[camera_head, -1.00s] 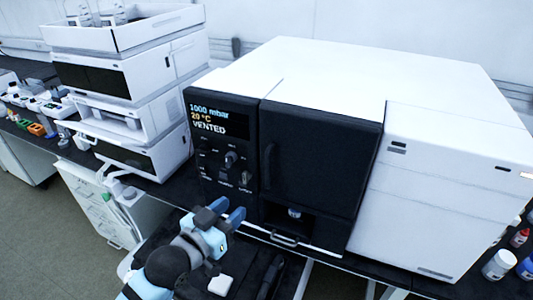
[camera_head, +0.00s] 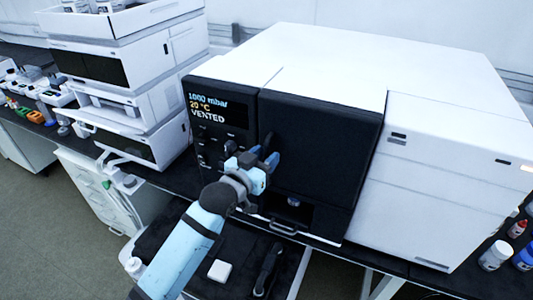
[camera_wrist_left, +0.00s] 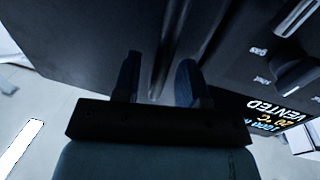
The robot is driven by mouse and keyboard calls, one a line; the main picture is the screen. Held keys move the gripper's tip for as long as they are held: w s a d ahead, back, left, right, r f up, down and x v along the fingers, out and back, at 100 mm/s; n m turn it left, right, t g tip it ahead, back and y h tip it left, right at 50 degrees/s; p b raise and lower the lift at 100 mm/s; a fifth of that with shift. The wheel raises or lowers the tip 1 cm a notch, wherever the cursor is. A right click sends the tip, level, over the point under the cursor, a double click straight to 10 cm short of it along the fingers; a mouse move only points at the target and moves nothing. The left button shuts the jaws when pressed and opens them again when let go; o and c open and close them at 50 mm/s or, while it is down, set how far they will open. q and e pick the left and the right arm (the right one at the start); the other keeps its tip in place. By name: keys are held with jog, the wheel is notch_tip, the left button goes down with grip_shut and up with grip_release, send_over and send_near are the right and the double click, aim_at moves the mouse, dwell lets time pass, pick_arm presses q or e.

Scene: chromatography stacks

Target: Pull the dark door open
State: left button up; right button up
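The dark door (camera_head: 320,150) is the flat black front panel of the white instrument and looks shut. Its upright handle (camera_wrist_left: 172,40) runs along the door's left edge; in the head view my gripper hides most of it. My left gripper (camera_head: 265,156) is at the handle, beside the control panel. In the left wrist view its two blue fingers (camera_wrist_left: 158,78) are apart, with the dark handle bar between or just ahead of them. I cannot tell whether they touch it. My right gripper is not in view.
The control panel (camera_head: 217,120) with knobs and a "VENTED" display is just left of the door. Below the door is an open recess with a small vial (camera_head: 293,202). A white instrument stack (camera_head: 130,75) stands at left. Bottles (camera_head: 496,258) stand at right.

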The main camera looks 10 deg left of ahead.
pick_arm(q)
jog(key=shift+w+d, duration=0.15)
jog(key=shift+w, duration=0.25)
jog(key=shift+c, duration=0.5)
grip_shut()
